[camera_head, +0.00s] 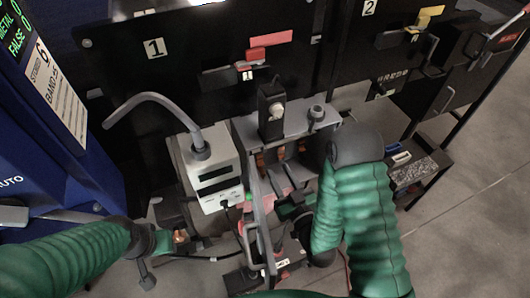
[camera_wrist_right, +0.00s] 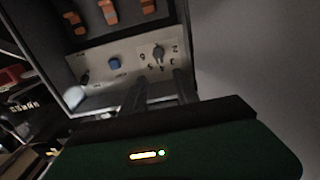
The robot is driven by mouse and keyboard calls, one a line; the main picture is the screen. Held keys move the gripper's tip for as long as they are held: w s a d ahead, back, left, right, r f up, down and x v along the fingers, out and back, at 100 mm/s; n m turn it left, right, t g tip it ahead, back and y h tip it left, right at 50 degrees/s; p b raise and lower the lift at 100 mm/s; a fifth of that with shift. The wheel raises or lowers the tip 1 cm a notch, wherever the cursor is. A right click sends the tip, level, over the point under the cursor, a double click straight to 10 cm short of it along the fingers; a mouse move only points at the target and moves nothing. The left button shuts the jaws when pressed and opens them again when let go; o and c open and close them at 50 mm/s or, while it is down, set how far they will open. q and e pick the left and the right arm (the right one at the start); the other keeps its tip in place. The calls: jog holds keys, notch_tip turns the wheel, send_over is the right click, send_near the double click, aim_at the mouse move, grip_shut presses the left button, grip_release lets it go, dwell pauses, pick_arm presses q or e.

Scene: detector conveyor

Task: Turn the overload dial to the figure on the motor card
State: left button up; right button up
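The dial (camera_wrist_right: 158,52) is a small dark knob on a pale panel (camera_wrist_right: 128,55) in the right wrist view. Figures are printed around it; some are blurred, and I cannot tell its exact setting. My right gripper (camera_wrist_right: 161,82) has its two fingers apart, with the tips just below the dial and nothing seen between them; I cannot tell whether they touch it. It also shows in the head view (camera_head: 290,209), partly hidden by my arm. My left gripper (camera_head: 178,238) is low at the left, its fingers unclear. I cannot pick out a motor card with certainty.
A blue button (camera_wrist_right: 114,64) sits left of the dial, with orange parts (camera_wrist_right: 108,12) above. A white box (camera_head: 212,175) with a grey bent tube stands left of my right gripper. A sheet marked 6 and BAND (camera_head: 57,95) hangs on a blue cabinet. Open floor (camera_head: 470,235) lies right.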

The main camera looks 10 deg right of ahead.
jog(key=w+a+b, duration=0.2)
jog(key=w+b, duration=0.3)
jog(key=w, duration=0.5)
jog(key=shift+w, duration=0.35)
jog(key=shift+c, duration=0.5)
grip_shut()
